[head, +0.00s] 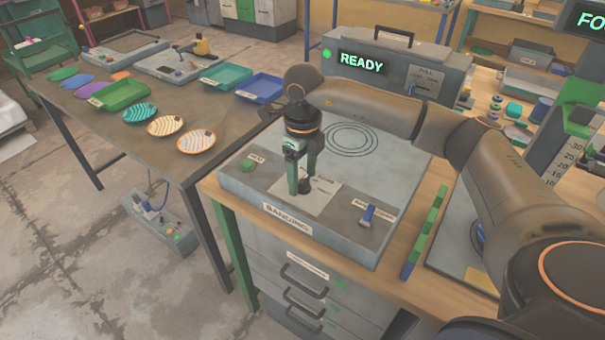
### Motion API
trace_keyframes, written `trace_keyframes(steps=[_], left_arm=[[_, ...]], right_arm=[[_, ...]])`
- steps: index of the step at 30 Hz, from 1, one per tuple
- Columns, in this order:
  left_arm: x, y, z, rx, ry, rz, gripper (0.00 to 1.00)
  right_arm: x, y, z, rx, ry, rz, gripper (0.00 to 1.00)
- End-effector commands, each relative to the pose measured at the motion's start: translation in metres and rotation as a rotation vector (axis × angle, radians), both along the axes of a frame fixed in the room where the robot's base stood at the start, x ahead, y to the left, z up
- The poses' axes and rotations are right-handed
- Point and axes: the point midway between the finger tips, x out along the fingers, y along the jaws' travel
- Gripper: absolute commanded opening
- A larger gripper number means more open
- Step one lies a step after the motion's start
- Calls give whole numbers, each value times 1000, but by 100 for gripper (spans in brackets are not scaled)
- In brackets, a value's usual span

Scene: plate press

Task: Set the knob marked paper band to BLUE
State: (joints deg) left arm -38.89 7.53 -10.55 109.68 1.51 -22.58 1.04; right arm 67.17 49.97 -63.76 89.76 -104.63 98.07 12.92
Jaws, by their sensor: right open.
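The banding machine (240,190) is a grey box on the wooden bench, with "BANDING" on its front edge. A small dark knob (305,186) stands on a pale label plate (318,203) on its top. The plate's lettering is too small to read, so its setting cannot be told. My right gripper (302,186) points down at the knob with its jaws open, its fingers close about it. Whether they touch it cannot be told, as the fingers partly hide knob and plate. My left gripper is not in view.
Behind stands a unit with a lit READY display (362,63). Plates and trays fill the left table.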

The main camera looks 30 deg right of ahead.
Motion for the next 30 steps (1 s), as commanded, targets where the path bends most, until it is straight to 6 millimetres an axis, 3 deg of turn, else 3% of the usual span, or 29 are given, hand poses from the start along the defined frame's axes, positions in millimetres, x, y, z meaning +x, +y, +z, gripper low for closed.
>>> trace_keyframes(steps=[5, 18, 24, 30], left_arm=[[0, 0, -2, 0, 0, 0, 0], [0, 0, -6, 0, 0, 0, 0], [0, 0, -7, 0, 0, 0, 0], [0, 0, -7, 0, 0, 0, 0]], right_arm=[[1, 0, 19, 2, -5, 0, 72], [1, 0, 108, 1, -4, 0, 72], [0, 0, 124, 1, -2, 0, 72], [0, 0, 125, 0, -1, 0, 72]])
